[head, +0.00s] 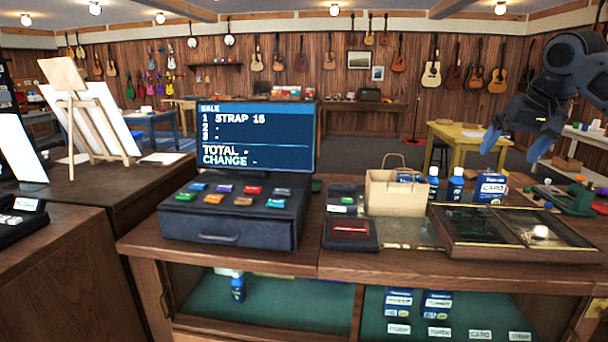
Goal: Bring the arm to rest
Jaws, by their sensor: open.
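My gripper (513,148) hangs at the upper right of the head view, at the end of my dark, bent arm. Its two blue fingers are apart and I see nothing between them. It is above the right part of the wooden counter (290,262), over the blue-and-white card box (490,188) and the green tool (577,198), touching neither as far as I can tell. My arm is folded high at the picture's right edge, and part of it is cut off there.
On the counter stand a register with a screen (255,137), a paper bag (394,192), blue bottles (455,186) and a glass-topped tray (470,240). A yellow table (462,137) stands behind. An easel (90,120) is at left. Open floor lies behind the counter.

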